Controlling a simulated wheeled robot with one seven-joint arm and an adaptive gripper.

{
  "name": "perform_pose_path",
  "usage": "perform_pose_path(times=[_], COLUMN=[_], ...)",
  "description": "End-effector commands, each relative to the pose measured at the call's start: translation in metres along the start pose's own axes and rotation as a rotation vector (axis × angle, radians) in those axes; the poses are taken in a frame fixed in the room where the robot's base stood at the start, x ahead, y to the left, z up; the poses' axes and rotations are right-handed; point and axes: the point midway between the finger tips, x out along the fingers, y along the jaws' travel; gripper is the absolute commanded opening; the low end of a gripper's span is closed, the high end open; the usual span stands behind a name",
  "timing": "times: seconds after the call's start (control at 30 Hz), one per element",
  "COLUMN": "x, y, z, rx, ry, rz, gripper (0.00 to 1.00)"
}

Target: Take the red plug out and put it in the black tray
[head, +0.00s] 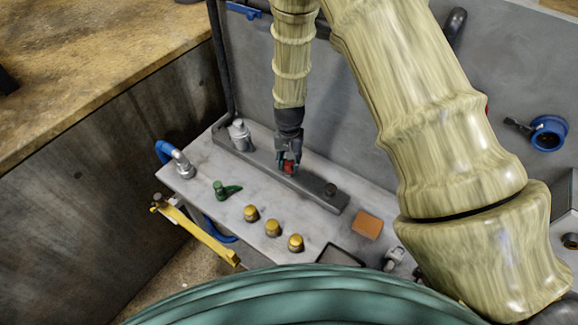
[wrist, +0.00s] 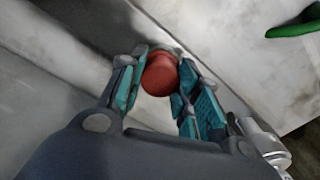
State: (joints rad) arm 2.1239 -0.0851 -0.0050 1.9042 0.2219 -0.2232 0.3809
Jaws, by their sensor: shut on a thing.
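My gripper (head: 288,163) is at the long grey bar (head: 312,189) on the bench, with its fingers pointing down. It is shut on the red plug (head: 288,168). In the wrist view the round red plug (wrist: 160,76) sits between the teal finger pads of my gripper (wrist: 161,68). The lower end of the plug is hidden, so I cannot tell whether it is seated in the bar or just above it. A dark tray (head: 338,256) lies at the front of the bench, partly covered by my teal body.
Several brass knobs (head: 272,228) stand in front of the bar. A green handle (head: 227,189), a silver fitting (head: 240,135) and a blue-and-silver elbow (head: 175,159) are at the left. An orange block (head: 367,225) lies right, with a dark knob (head: 330,189) on the bar's end.

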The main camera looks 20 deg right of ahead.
Motion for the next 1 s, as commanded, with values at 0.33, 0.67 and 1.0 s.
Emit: perform_pose_path(times=[0.33, 0.67, 1.0], x=[0.0007, 0.0002, 0.0002], y=[0.0001, -0.0005, -0.0003], z=[0.0009, 0.0013, 0.0011], rx=[-0.214, -0.452, -0.575], ry=[-0.002, -0.002, -0.002], rz=[-0.001, 0.0, -0.001], gripper=[0.04, 0.04, 0.04])
